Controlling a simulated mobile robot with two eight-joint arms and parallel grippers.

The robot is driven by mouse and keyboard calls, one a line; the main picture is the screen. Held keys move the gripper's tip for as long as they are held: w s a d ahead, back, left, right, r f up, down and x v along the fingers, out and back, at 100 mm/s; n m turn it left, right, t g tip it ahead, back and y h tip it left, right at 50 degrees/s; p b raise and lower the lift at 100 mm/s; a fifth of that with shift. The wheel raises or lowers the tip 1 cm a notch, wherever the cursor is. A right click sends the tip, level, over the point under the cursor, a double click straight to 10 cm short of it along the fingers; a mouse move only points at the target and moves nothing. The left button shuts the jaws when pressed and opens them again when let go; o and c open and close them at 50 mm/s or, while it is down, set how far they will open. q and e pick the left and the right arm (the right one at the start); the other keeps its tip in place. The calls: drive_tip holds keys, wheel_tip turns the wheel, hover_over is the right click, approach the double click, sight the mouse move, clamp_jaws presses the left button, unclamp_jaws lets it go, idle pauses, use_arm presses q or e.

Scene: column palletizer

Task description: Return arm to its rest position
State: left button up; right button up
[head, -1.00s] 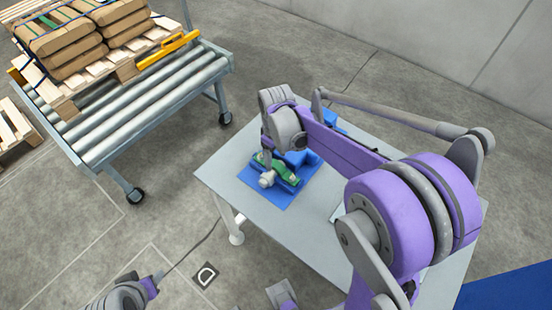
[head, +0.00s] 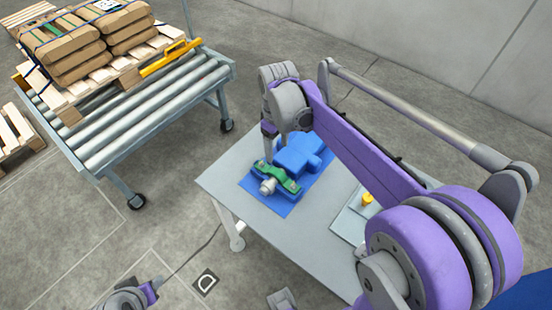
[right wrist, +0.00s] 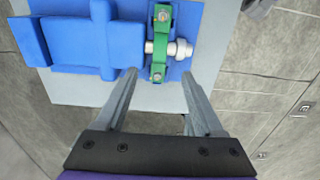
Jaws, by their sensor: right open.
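My right arm reaches over the grey table from the right in the head view. Its gripper (head: 268,148) points down above the blue fixture (head: 298,155), partly hidden by my arm links. In the right wrist view the two fingers (right wrist: 160,78) are spread with nothing between them. Beyond the fingertips is a green clamp (right wrist: 161,42) around a grey metal fitting (right wrist: 183,48), set on the blue fixture and apart from the fingers. The green clamp also shows in the head view (head: 283,178). My left gripper is not shown clearly; only grey and purple arm parts appear at the bottom left.
The table (head: 225,182) holds a blue mat (head: 290,208), a grey tray (head: 345,222) and a small yellow item (head: 367,199). A roller conveyor (head: 150,112) at left bears a wooden pallet (head: 127,73) with brown packages (head: 75,55). The floor between conveyor and table is clear.

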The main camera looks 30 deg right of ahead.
drive_tip(key=s+a+m+t+p, duration=0.2)
drive_tip(key=s+a, duration=0.1)
drive_tip(key=s, duration=0.4)
drive_tip(key=s+a+m+t+p, duration=0.2)
drive_tip(key=s+a+t, duration=0.1)
drive_tip(key=s, duration=0.5)
drive_tip(key=shift+s+a+f, duration=0.25)
drive_tip(key=shift+a+f, duration=0.1)
drive_tip(key=shift+a, duration=0.05)
